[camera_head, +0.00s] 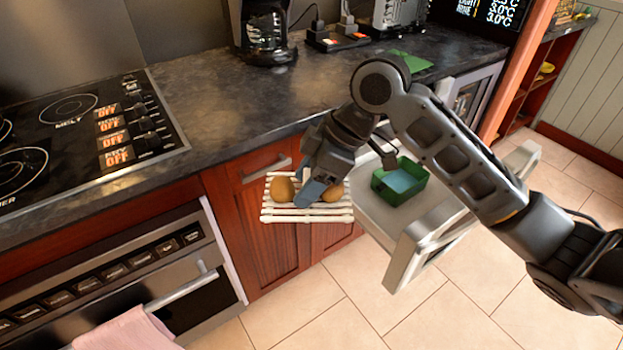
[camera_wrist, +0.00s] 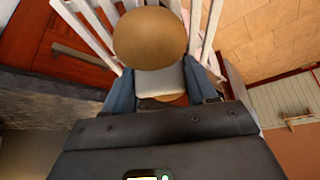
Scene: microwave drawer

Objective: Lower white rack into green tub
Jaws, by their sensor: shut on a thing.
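The white slatted rack (camera_head: 290,211) is held in the air in front of the red-brown cabinet doors, about level. Two brown rounded items, one left (camera_head: 283,191) and one right (camera_head: 332,193), rest on it. My gripper (camera_head: 318,188) is shut on the rack. In the wrist view, its blue fingers (camera_wrist: 157,72) are on both sides of a pale piece, partly hidden by a brown item (camera_wrist: 150,36), with white slats (camera_wrist: 88,24) beyond. The green tub (camera_head: 381,187), light blue inside, stands to the right in the pulled-out drawer, apart from the rack.
The open microwave drawer (camera_head: 405,262) juts out with its handle in front. The dark countertop (camera_head: 235,115) and the stove (camera_head: 85,140) lie behind and left. A coffee maker (camera_head: 262,32) stands at the back. The tiled floor (camera_head: 330,315) is clear.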

